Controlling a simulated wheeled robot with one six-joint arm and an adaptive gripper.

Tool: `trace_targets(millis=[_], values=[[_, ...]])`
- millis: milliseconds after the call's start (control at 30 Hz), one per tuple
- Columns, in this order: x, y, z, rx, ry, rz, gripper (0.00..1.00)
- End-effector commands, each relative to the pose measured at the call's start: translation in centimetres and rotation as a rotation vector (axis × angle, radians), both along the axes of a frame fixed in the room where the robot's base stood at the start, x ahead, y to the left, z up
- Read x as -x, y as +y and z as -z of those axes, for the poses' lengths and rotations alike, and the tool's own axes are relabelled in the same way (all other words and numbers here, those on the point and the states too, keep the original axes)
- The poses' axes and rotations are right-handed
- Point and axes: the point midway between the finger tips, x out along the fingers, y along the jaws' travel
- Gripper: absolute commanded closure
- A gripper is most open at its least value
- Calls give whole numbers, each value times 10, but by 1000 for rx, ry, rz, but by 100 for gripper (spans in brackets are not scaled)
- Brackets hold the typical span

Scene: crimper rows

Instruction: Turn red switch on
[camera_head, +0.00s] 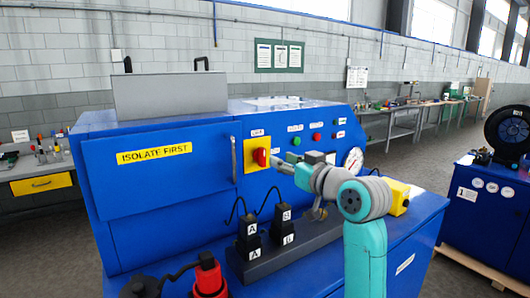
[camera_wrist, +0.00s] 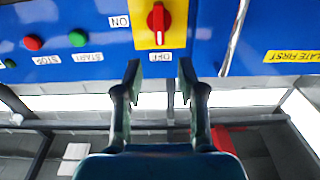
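The red switch (camera_head: 261,157) is a rotary knob on a yellow plate (camera_head: 249,168) on the front of the blue machine. In the wrist view the red switch (camera_wrist: 159,20) is at the top centre. Its handle stands vertical, in line with the OFF label (camera_wrist: 160,57); the ON label (camera_wrist: 119,21) is to the left of the plate. My gripper (camera_wrist: 160,72) is open and empty, its two fingers apart below the knob in that view. In the head view my gripper (camera_head: 284,165) is just right of the knob, partly hidden by its own wrist.
Green and red buttons (camera_head: 296,141) and a gauge (camera_head: 353,160) sit right of the switch. A bar handle (camera_wrist: 235,38) runs beside the plate. Black plugs (camera_head: 249,237) stand on a grey block below. A yellow box (camera_head: 397,197) is behind my arm.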

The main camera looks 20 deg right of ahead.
Motion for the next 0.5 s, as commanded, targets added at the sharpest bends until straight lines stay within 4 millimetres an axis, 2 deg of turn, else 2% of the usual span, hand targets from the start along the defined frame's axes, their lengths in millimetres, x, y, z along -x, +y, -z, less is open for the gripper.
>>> trace_targets(millis=[300, 500], values=[[-53, 18, -1, 0, 0, -1, 60], [-77, 25, 0, 1, -1, 1, 60]])
